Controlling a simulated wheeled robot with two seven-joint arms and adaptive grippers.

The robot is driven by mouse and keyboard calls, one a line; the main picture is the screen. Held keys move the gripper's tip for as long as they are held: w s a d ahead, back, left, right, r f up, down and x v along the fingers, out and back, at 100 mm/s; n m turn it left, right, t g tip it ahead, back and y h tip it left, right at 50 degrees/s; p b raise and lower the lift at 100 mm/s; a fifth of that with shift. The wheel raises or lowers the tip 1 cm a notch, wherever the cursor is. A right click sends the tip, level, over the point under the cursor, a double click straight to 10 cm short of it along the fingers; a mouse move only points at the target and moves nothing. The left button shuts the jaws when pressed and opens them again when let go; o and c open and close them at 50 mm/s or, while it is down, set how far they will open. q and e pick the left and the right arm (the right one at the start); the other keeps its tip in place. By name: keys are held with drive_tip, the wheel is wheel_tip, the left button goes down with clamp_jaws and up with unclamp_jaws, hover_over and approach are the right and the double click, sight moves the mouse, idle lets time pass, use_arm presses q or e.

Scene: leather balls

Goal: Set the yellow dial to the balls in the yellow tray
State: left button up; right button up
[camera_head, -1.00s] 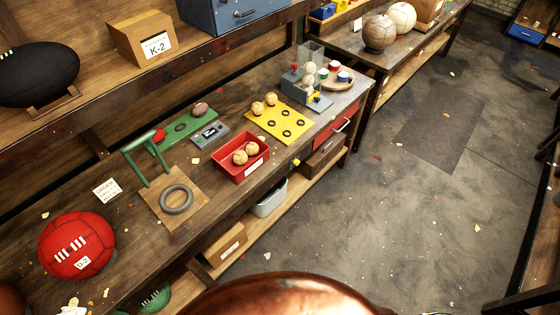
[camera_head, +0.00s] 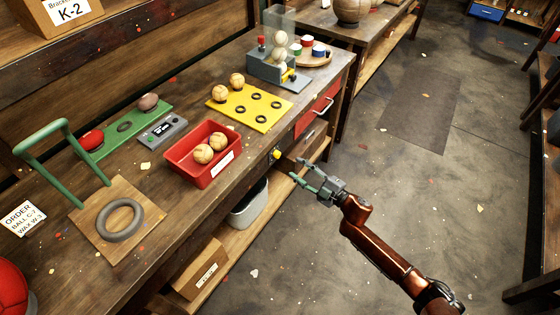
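The yellow tray (camera_head: 234,112) is a flat yellow board with several dark rings on the workbench. Two tan balls, one of them here (camera_head: 237,80), sit at its back left edge. A small yellow knob (camera_head: 277,154), which looks like the dial, sits on the bench's front edge, right of the red tray; its setting is too small to read. My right gripper (camera_head: 297,170) is in front of the bench, below and right of the knob, apart from it. Its fingers are spread, with nothing between them. My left gripper is out of view.
A red tray (camera_head: 176,163) holds two balls. A grey dispenser (camera_head: 276,70) with pale balls stands behind the yellow tray. A grey box with a display (camera_head: 162,131) and a green board (camera_head: 110,141) lie left. Open floor (camera_head: 400,180) is to the right.

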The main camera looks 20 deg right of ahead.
sight(279, 156)
drive_tip(key=x, duration=0.2)
drive_tip(key=b+x, duration=0.1)
drive_tip(key=x, duration=0.1)
drive_tip(key=b+x, duration=0.1)
drive_tip(key=x, duration=0.1)
drive_tip(key=shift+w+a+r, duration=0.2)
drive_tip(key=shift+a+r, duration=0.15)
drive_tip(key=shift+w+a, duration=0.4)
drive_tip(key=shift+w, duration=0.2)
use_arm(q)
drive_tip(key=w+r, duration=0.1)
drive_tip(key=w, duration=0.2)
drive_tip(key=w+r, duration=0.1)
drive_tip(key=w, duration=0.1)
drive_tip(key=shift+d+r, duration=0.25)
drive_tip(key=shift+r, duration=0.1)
use_arm(e)
drive_tip(key=shift+r, duration=0.1)
drive_tip(key=shift+c, duration=0.3)
clamp_jaws()
